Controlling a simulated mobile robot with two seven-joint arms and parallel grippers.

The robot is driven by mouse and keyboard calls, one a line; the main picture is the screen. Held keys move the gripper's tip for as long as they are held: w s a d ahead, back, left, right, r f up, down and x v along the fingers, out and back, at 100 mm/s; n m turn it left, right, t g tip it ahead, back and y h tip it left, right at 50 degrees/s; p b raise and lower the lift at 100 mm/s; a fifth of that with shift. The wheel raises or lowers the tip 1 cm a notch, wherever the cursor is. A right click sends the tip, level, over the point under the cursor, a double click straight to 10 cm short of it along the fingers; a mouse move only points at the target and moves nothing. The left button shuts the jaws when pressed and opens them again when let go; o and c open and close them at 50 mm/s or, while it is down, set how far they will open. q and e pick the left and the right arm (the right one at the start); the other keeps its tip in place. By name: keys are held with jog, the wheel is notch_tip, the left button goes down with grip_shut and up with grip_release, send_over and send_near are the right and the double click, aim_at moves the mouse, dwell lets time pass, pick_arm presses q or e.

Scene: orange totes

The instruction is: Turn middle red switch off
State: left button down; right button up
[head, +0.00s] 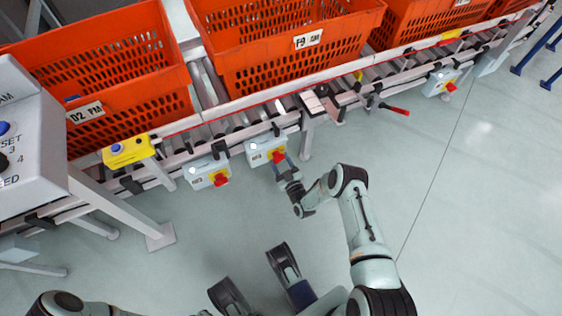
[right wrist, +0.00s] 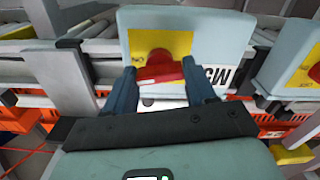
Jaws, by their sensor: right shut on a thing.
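The middle switch box (head: 257,146) is grey with a yellow plate and a red rotary knob (head: 279,156). It hangs on the conveyor's front rail in the head view. My right gripper (head: 282,163) is at this knob. In the right wrist view the same red knob (right wrist: 160,70) sits between the two fingers of my right gripper (right wrist: 160,78), which is shut on it. The knob's handle looks nearly level there, slightly tilted. The fingers hide the knob's sides.
A second switch box (head: 203,172) hangs just left, and a third (head: 436,84) is far right. Orange totes (head: 290,75) stand on the roller conveyor. A red-handled lever (head: 395,109) juts out from it. A control panel (head: 25,140) is at left. Open floor lies in front.

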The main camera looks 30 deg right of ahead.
pick_arm(q)
jog(key=w+r+t+p, duration=0.2)
jog(key=w+r, duration=0.1)
jog(key=w, duration=0.2)
jog(key=shift+w+d+r, duration=0.2)
jog(key=shift+d+r, duration=0.05)
jog(key=shift+d, duration=0.1)
pick_arm(e)
jog(key=shift+s+f+n, duration=0.1)
jog(key=shift+f+n, duration=0.05)
jog(key=shift+n, duration=7.55)
jog(key=shift+d, duration=0.1)
jog(key=o, duration=1)
jog(key=shift+o, duration=0.2)
pick_arm(q)
notch_tip(320, 180, up, 6)
jog(key=w+d+t+p, duration=0.1)
jog(key=w+d+p, duration=0.1)
jog(key=p, duration=0.2)
jog(key=shift+w+m, duration=0.3)
jog(key=shift+m, duration=0.1)
pick_arm(e)
jog(key=s+a, duration=0.2)
jog(key=s, duration=1.1)
jog(key=shift+s, duration=0.15)
